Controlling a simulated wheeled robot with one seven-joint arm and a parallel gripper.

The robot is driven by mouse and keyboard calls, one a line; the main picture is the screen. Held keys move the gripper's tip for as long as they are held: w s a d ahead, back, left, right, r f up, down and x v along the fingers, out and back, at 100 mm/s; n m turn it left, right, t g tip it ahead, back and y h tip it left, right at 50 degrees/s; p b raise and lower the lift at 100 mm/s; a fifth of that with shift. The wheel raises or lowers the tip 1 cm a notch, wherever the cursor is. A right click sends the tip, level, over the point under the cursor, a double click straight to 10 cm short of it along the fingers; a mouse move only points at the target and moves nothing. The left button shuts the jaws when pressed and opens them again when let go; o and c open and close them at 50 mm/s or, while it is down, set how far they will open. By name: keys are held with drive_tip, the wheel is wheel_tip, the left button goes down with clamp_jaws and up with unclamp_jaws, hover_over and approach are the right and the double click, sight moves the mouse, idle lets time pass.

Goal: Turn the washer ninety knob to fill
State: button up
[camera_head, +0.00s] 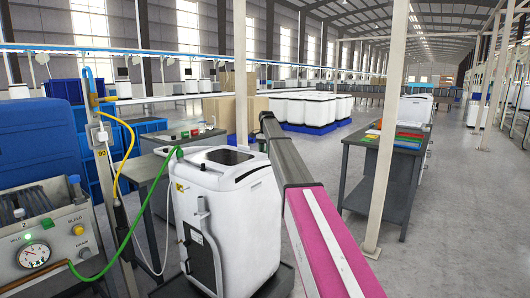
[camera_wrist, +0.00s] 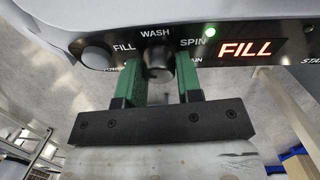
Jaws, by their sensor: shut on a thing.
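In the wrist view my gripper (camera_wrist: 160,70) has its two green fingers on either side of a dark round knob (camera_wrist: 158,58) and is shut on it. The knob sits on a black control panel (camera_wrist: 178,38). FILL is printed to its upper left, WASH above and SPIN to its upper right; a label ending in AIN is partly hidden by the right finger. No pointer mark on the knob is clear. A red display (camera_wrist: 251,49) reads FILL, and a green light (camera_wrist: 209,31) glows. My gripper does not show in the head view.
A grey round button (camera_wrist: 96,53) is left of the knob. In the head view a white machine (camera_head: 225,225) with a green hose (camera_head: 130,220) stands beside a gauge box (camera_head: 45,245).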

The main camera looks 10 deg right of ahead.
drive_tip(key=shift+m, duration=0.6)
drive_tip(key=o, duration=0.9)
drive_tip(key=shift+o, duration=0.2)
wheel_tip(320, 180, up, 11)
drive_tip(key=w, duration=0.1)
drive_tip(key=shift+w+d+f, duration=0.15)
drive_tip(key=shift+w+d, duration=0.15)
